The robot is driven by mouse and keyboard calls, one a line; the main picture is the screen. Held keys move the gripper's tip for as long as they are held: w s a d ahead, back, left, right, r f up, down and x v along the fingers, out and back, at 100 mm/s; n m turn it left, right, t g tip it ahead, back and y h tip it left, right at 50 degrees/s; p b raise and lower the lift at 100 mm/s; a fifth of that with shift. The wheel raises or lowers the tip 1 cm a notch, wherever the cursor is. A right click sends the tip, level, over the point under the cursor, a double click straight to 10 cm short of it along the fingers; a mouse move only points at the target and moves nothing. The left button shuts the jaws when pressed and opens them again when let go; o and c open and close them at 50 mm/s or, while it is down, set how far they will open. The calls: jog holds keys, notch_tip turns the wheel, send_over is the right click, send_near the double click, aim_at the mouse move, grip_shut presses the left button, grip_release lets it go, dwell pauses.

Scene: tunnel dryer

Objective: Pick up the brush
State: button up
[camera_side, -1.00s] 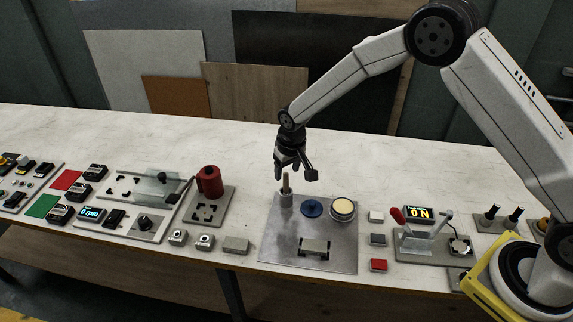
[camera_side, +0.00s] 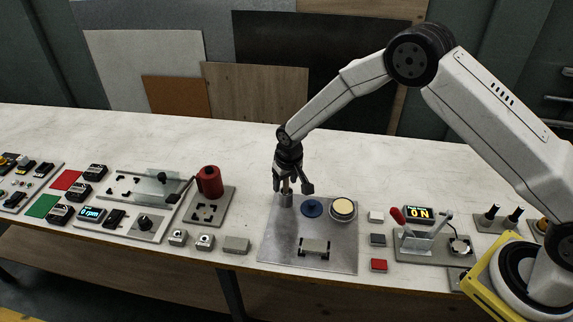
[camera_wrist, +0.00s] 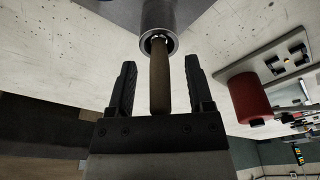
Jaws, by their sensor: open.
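The brush (camera_side: 286,186) stands upright in a small metal holder (camera_side: 286,200) at the back left of the grey metal plate. Only its brown wooden handle shows; its lower end is hidden in the holder. In the wrist view the handle (camera_wrist: 159,85) lies between the two black fingers, with the round metal holder (camera_wrist: 158,30) beyond it. My gripper (camera_side: 291,188) is open around the top of the handle. In the wrist view my gripper (camera_wrist: 160,92) shows a gap on both sides of the handle.
On the metal plate (camera_side: 285,250) are a blue disc (camera_side: 312,208), a round cream-topped container (camera_side: 342,208) and a small block in a cradle (camera_side: 314,246). A red cylinder (camera_side: 209,181) stands to the left. The bench behind the plate is clear.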

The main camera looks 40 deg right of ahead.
grip_shut()
jog(key=shift+r, duration=0.1)
dwell(0.3)
jog(key=shift+r, duration=4.9)
